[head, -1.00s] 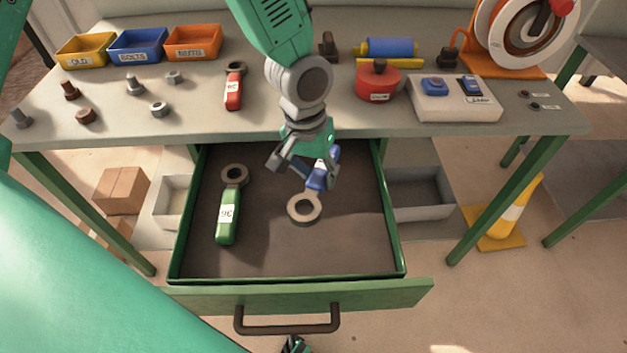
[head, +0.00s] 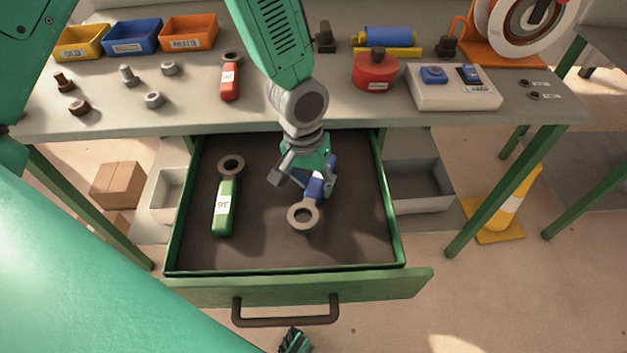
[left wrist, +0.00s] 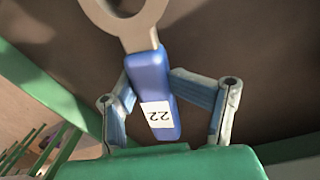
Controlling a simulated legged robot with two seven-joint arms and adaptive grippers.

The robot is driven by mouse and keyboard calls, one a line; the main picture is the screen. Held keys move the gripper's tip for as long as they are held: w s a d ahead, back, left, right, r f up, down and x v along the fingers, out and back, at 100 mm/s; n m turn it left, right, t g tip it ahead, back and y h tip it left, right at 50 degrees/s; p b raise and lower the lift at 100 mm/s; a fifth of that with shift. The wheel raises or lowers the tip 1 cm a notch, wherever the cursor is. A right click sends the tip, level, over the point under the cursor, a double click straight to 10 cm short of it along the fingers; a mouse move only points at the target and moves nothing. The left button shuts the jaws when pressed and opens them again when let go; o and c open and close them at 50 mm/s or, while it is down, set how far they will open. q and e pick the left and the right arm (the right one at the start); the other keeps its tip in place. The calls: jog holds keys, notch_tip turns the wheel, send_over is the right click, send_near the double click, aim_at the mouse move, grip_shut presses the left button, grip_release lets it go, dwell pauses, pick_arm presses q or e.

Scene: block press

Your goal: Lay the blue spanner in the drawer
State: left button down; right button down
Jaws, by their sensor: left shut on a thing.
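The blue spanner (head: 303,215) has a grey ring end and a blue handle; in the left wrist view its handle (left wrist: 150,85) bears a label reading 22. My left gripper (head: 303,180) is shut on the handle, with a finger on each side. The spanner is inside the outline of the open drawer (head: 345,245), ring end toward the drawer front. I cannot tell whether it touches the drawer floor. A green spanner (head: 224,205) lies in the drawer's left part. What seems to be my right gripper (head: 293,342) shows partly at the bottom edge.
The workbench (head: 330,112) behind the drawer holds a red spanner (head: 229,82), bolts and nuts, a red tin (head: 376,72) and a switch box (head: 452,88). The drawer floor is bare right of the blue spanner. The drawer handle (head: 285,320) sticks out in front.

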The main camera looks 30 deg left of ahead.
pick_arm(q)
jog(key=shift+f, duration=0.15)
jog(key=c, duration=0.6)
grip_release()
jog(key=r, duration=0.4)
jog(key=a+r+p, duration=0.1)
jog(key=r, duration=0.3)
jog(key=r+p, duration=0.1)
jog(key=r, duration=0.4)
jog(key=shift+s+a, duration=0.1)
jog(key=shift+a, duration=0.1)
